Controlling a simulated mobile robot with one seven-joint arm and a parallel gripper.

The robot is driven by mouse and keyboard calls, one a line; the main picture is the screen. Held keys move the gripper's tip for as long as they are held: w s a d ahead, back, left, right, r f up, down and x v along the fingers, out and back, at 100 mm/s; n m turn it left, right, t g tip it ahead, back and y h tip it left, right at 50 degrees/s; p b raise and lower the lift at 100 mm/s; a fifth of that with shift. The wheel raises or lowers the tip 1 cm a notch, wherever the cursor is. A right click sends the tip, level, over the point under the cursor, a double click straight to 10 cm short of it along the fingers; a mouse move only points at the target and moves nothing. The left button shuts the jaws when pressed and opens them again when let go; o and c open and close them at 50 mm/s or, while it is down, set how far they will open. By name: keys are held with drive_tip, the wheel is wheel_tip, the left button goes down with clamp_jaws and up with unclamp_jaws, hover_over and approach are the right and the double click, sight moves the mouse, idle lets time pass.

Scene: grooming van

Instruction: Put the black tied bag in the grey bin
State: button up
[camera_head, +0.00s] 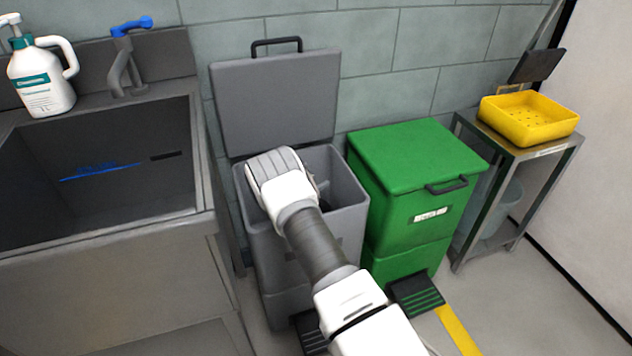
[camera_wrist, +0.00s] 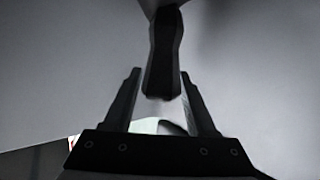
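The grey bin (camera_head: 351,190) stands with its lid (camera_head: 275,104) raised against the wall behind it. My gripper reaches down into the bin's opening, and my wrist hides the fingers in the head view. In the wrist view, the two fingers of my gripper (camera_wrist: 160,72) stand apart. A black, narrow piece, which looks like the neck of the black tied bag (camera_wrist: 164,55), lies between the fingertips and widens at the top edge. I cannot tell whether the fingers press on it. The rest of the bag is out of sight.
A shut green bin (camera_head: 410,165) with a pedal (camera_head: 416,296) stands close to the right. A steel sink (camera_head: 100,225) with a pump bottle (camera_head: 42,85) is at left. A yellow tray (camera_head: 528,117) sits on a stand further right. Floor at lower right is clear.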

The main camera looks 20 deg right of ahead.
drive_tip(key=shift+o, duration=0.7)
